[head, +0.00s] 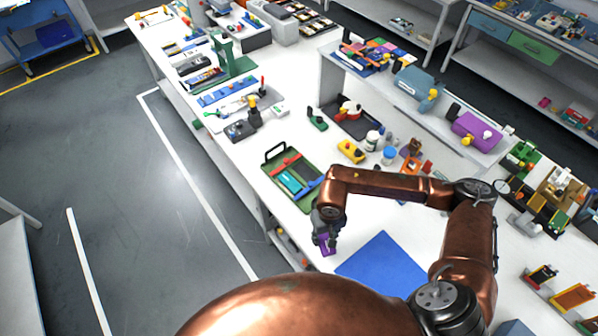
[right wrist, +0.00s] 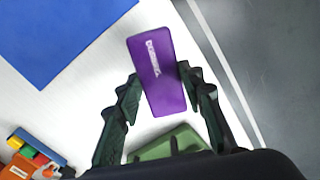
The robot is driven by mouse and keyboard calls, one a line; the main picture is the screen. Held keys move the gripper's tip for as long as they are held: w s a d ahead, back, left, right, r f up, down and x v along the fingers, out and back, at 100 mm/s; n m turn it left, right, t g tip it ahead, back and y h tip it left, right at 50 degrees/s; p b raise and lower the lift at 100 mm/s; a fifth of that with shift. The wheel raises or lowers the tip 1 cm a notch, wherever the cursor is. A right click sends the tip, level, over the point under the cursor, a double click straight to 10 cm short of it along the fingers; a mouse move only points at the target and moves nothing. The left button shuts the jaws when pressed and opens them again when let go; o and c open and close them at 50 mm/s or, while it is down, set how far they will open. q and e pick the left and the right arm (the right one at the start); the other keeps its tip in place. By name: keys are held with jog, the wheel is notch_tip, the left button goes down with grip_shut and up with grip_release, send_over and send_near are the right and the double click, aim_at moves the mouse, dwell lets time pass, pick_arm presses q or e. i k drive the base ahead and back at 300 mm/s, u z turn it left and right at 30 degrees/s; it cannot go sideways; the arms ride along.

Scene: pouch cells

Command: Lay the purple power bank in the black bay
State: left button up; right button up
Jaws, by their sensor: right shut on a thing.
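The purple power bank (right wrist: 158,75) is between the fingers of my right gripper (right wrist: 160,95), which is shut on it. White lettering shows on its face in the right wrist view. In the head view my right gripper (head: 325,228) holds the purple power bank (head: 327,246) over the front edge of the white bench, close to the green tray. The green tray (head: 270,178) has a red strip, a blue strip and a teal block in it. Its corner also shows in the right wrist view (right wrist: 170,145). I cannot clearly make out the black bay. My left gripper is out of view.
A blue mat (head: 383,265) lies on the bench right of my right gripper. A yellow block (head: 350,151), a white jar (head: 372,141) and a blue-lidded jar (head: 389,155) stand behind my right arm. The floor is left of the bench edge.

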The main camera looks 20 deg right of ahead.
aim_at(306, 174)
jog(key=u, duration=1.4)
jog(key=i, duration=2.4)
jog(key=z, duration=3.05)
jog(key=i, duration=1)
jog(key=z, duration=0.1)
